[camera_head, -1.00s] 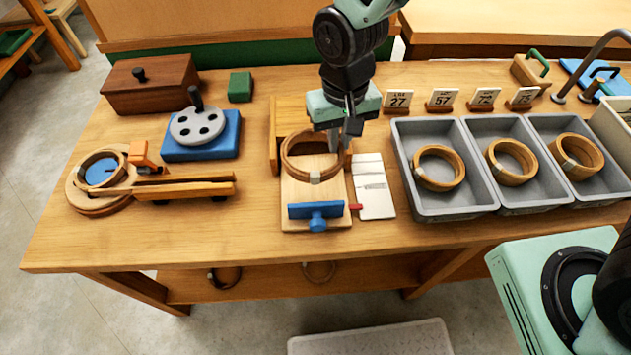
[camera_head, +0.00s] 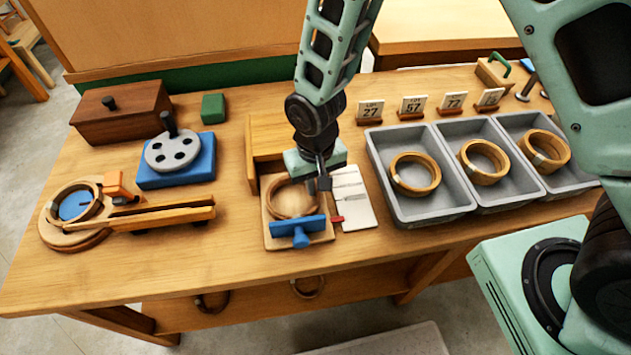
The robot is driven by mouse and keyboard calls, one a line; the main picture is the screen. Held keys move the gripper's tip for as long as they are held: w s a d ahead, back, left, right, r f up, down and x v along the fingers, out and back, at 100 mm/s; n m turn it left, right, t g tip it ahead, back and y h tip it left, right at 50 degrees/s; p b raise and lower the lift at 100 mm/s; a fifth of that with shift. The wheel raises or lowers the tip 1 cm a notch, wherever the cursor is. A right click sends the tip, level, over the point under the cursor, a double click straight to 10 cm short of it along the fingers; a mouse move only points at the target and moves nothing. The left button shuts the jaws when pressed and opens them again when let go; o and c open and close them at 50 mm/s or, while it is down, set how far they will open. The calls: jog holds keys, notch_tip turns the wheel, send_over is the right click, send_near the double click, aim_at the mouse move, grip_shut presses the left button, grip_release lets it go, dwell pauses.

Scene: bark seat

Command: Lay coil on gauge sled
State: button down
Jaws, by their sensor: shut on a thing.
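The gauge sled (camera_head: 271,235) is a light wooden board with a blue front bar and knob (camera_head: 300,231) and a raised wooden wall at its back left. A tan ring-shaped coil (camera_head: 286,216) is over the sled board, just behind the blue bar, and looks low and close to flat. My gripper (camera_head: 319,186) points down and is shut on the coil at its right side. The fingertips partly cover that side of the coil. I cannot tell whether the coil's underside touches the board.
A white marked plate (camera_head: 351,197) and a red pointer (camera_head: 337,219) adjoin the sled's right side. Grey bins (camera_head: 437,213) holding coils stand right, with numbered cards (camera_head: 412,107) behind. Left are a round wooden fixture (camera_head: 58,233) with a long arm and a blue block (camera_head: 190,174) with a grey disc.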

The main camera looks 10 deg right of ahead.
jog(key=c, duration=1.5)
grip_release()
jog(key=shift+f, duration=0.15)
notch_tip(320, 180, up, 11)
jog(key=s+d+r+n, duration=0.2)
jog(key=s+r, duration=0.3)
jog(key=s, duration=0.3)
jog(key=s+d+r+n, duration=0.3)
jog(key=s+r, duration=0.2)
jog(key=s, duration=0.4)
jog(key=shift+r+y, duration=0.3)
jog(key=shift+r, duration=0.1)
